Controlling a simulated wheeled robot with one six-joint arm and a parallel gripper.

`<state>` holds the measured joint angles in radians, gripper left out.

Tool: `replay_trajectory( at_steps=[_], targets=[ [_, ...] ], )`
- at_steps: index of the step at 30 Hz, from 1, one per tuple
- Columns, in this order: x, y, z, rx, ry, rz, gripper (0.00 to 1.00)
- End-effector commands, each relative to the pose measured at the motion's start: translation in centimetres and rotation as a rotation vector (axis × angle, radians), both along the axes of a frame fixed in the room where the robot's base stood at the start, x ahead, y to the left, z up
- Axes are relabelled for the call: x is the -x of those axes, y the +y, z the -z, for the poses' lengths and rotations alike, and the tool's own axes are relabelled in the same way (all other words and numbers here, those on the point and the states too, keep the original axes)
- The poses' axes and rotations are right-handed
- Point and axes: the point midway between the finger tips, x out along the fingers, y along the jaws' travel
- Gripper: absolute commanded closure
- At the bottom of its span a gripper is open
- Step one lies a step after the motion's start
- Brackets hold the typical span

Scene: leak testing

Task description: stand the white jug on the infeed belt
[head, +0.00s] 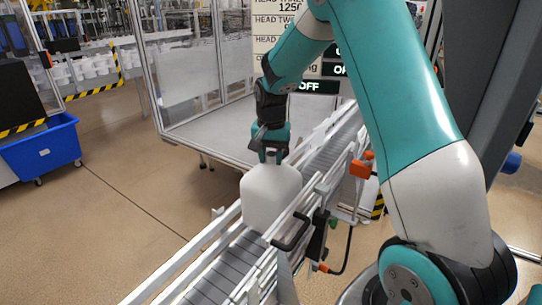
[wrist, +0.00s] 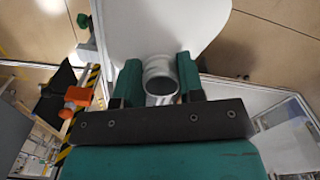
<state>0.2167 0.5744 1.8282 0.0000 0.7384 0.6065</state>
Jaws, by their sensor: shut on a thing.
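The white jug (head: 270,195) is upright in the head view, between the side rails of the infeed belt (head: 221,280). I cannot tell whether its base touches the belt. My gripper (head: 270,155) is above the jug and shut on its neck. In the wrist view the jug's white body (wrist: 150,30) fills the top middle, and the green fingers of my gripper (wrist: 160,85) sit on both sides of its round neck (wrist: 160,78). The jug's bottom is hidden by the near rail.
Metal guide rails (head: 180,260) run along both sides of the belt. An orange-tipped bracket (head: 361,168) stands at the belt's right side. A clear-walled enclosure (head: 195,75) is behind. A blue wheeled bin (head: 42,148) is at the left, with open floor between.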

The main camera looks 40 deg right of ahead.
Motion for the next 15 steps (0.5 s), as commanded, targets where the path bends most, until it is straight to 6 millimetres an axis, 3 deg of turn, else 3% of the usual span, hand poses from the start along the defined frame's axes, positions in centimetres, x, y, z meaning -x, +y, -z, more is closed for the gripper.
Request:
replay_trajectory(
  at_steps=[15],
  targets=[
    [0.0, 0.0, 6.3, 0.000, 0.001, 0.001, 0.88]
  ],
)
